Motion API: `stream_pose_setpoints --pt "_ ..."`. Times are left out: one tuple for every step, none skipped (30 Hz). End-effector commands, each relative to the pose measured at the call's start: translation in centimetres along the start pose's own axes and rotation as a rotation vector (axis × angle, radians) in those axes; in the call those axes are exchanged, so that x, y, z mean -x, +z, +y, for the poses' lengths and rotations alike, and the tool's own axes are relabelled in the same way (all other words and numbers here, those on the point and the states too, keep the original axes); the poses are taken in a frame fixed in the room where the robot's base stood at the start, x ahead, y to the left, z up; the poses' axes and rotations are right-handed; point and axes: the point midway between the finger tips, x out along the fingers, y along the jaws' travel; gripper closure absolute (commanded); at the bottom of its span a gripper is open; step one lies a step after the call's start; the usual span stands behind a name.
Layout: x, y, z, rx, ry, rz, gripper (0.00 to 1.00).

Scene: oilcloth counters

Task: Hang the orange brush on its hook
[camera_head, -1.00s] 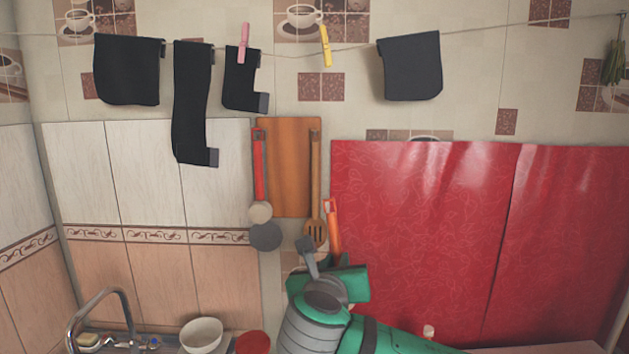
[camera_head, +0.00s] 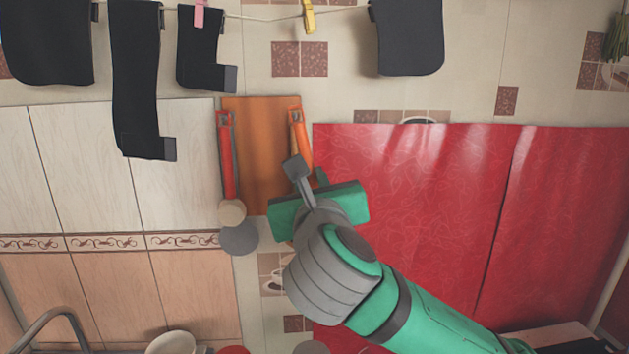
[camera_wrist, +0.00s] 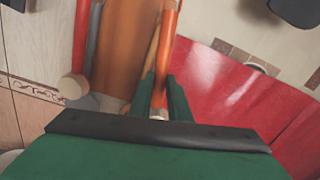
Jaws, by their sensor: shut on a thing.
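The orange brush (camera_head: 301,137) is upright, a little tilted, with its handle end in front of the upper right of a brown cutting board (camera_head: 258,150). Its lower part is hidden behind my gripper in the head view. In the wrist view the orange handle (camera_wrist: 167,45) rises from between the two green fingers of my gripper (camera_wrist: 160,98), which is shut on it. A wooden spatula (camera_wrist: 151,65) hangs just behind and left of the brush. I cannot make out the brush's hook in either view.
A red-handled ladle (camera_head: 229,160) hangs left of the board. A red glossy sheet (camera_head: 420,220) covers the wall to the right. Dark cloths (camera_head: 138,80) and clothes pegs hang on a line above. A white bowl (camera_head: 172,343) sits low at the left.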

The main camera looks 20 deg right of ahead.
Motion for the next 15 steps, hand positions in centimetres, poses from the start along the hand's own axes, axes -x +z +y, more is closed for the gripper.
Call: stream_pose_setpoints --pt "-0.3 -0.1 0.0 -0.001 -0.001 0.001 1.0" --pt "-0.5 -0.1 -0.1 -0.001 -0.001 0.001 1.0" --pt "-0.7 -0.1 -0.1 -0.001 -0.002 0.002 1.0" --pt "-0.8 -0.2 -0.2 -0.002 -0.002 0.002 1.0" --pt "-0.9 -0.2 -0.2 -0.002 -0.003 0.002 1.0" --pt "-1.1 -0.2 -0.2 -0.002 -0.003 0.002 1.0" --pt "-1.3 -0.2 -0.3 -0.002 -0.004 0.002 1.0" --pt "-1.4 -0.3 -0.3 -0.002 -0.005 0.002 1.0" --pt "-1.7 -0.3 -0.3 -0.002 -0.006 0.003 1.0" --pt "-1.8 -0.3 -0.4 -0.002 -0.006 0.003 1.0" --pt "-2.0 -0.3 -0.4 -0.002 -0.007 0.003 1.0" --pt "-2.2 -0.4 -0.4 -0.002 -0.007 0.003 1.0" --pt "-2.3 -0.4 -0.4 -0.001 -0.007 0.003 1.0" --pt "-2.5 -0.4 -0.4 -0.001 -0.007 0.002 1.0" --pt "-2.7 -0.4 -0.4 -0.001 -0.007 0.002 1.0"
